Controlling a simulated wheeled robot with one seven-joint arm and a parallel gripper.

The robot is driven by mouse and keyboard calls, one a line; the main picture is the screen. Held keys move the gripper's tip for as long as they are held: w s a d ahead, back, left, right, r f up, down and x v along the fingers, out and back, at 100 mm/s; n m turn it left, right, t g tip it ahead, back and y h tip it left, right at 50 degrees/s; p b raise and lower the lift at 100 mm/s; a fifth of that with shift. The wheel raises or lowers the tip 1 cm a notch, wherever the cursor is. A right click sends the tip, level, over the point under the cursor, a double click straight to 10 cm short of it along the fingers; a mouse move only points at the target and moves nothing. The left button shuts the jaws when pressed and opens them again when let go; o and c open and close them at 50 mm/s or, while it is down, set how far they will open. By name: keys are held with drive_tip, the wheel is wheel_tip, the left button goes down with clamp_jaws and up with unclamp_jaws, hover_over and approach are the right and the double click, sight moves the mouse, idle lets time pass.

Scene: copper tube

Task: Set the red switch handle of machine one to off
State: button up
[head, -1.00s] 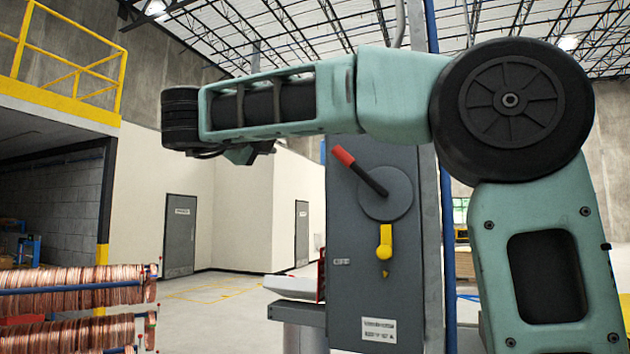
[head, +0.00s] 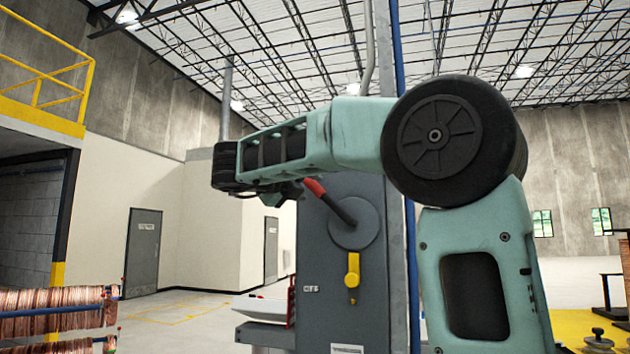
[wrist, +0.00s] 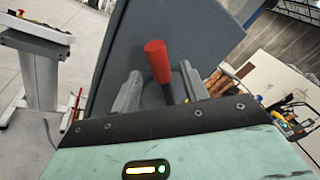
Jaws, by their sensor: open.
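The switch handle is a black lever with a red grip (head: 315,187), mounted on a round grey disc (head: 352,228) on the grey machine cabinet (head: 345,285). It points up and to the left. In the wrist view the red grip (wrist: 157,60) stands between the two grey fingers of my gripper (wrist: 161,86). The fingers are open, with a gap visible on each side of the grip; I cannot tell how deep it sits between them. In the head view my arm hides most of the gripper, just left of the red tip.
Copper coils (head: 50,312) are at the lower left. A grey stand (wrist: 40,75) is at the left of the wrist view. Open floor lies left of the cabinet.

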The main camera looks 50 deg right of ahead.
sight(312, 189)
drive_tip(key=shift+w+d+p, duration=0.15)
drive_tip(key=shift+d+p, duration=0.15)
drive_tip(key=shift+d, duration=0.8)
drive_tip(key=shift+w+d+p, duration=0.1)
drive_tip(key=shift+d+p, duration=0.2)
drive_tip(key=shift+d, duration=0.8)
clamp_jaws()
drive_tip(key=shift+f, duration=0.1)
